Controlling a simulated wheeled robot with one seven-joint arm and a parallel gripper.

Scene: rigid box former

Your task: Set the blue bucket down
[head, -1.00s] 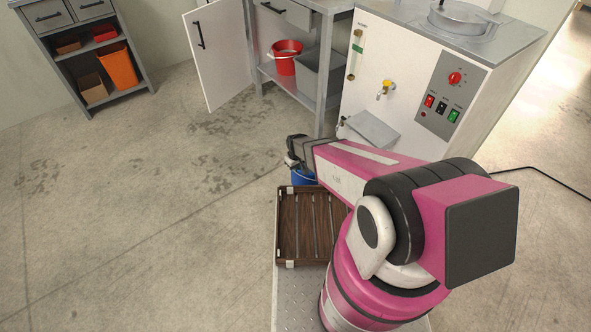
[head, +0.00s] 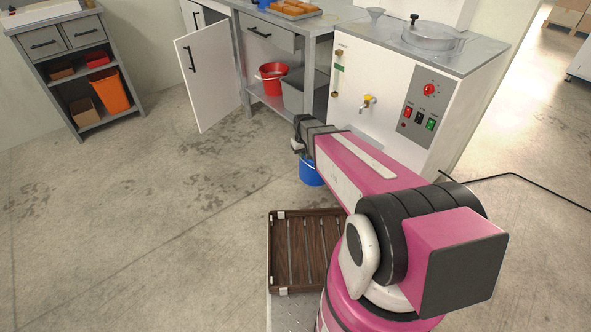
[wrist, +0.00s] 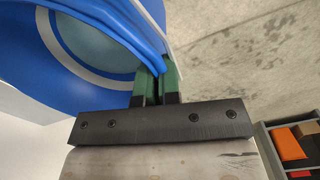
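The blue bucket (head: 312,173) is in front of my base in the head view, partly hidden by my arm. In the wrist view the bucket (wrist: 75,45) fills the upper left, with its curved blue edge close to the camera. My gripper (wrist: 157,84) has its two green-padded fingers close together on the bucket's edge or handle; I cannot tell which. In the head view my gripper (head: 298,147) is above the bucket, its fingertips unclear. Whether the bucket's bottom touches the floor is hidden.
A wooden slatted tray (head: 304,252) is on my base. A white machine (head: 395,90) with a yellow tap (head: 369,100) stands ahead. A red bucket (head: 270,82) and a grey bin (head: 294,96) sit under the bench, beside an open door (head: 213,75). The floor to the left is clear.

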